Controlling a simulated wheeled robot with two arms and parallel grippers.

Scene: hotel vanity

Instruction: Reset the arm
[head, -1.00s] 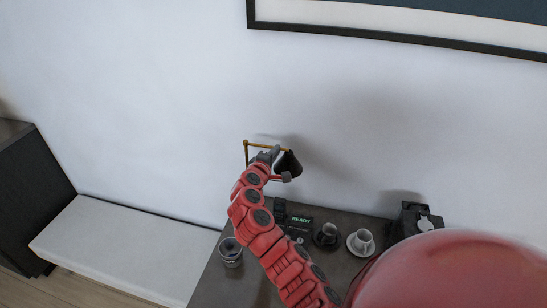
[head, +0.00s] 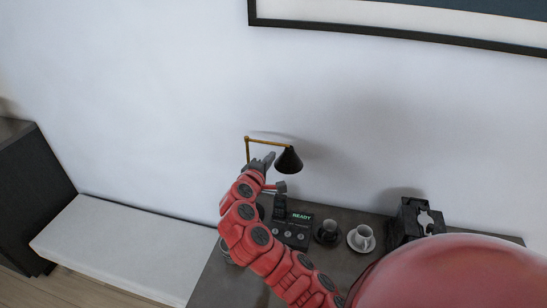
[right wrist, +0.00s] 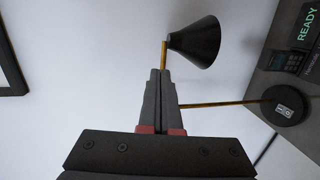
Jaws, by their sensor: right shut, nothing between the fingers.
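My right arm reaches up from the bottom middle of the head view. Its right gripper (head: 262,163) is near the desk lamp, a little left of its black shade (head: 289,160). In the right wrist view, the gripper's fingers (right wrist: 160,74) are shut together with nothing between them. The shade (right wrist: 195,42) shows just beyond the fingertips there, and the lamp's round black base (right wrist: 283,105) is to the right. I cannot tell whether the fingers touch the lamp. My left gripper is not in view.
A black device with a READY display (head: 291,230) stands on the dark table (head: 215,284). A dark cup (head: 328,231), a pale cup (head: 364,234) on a saucer and a black machine (head: 408,221) are to its right. A white bench (head: 120,246) is at left.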

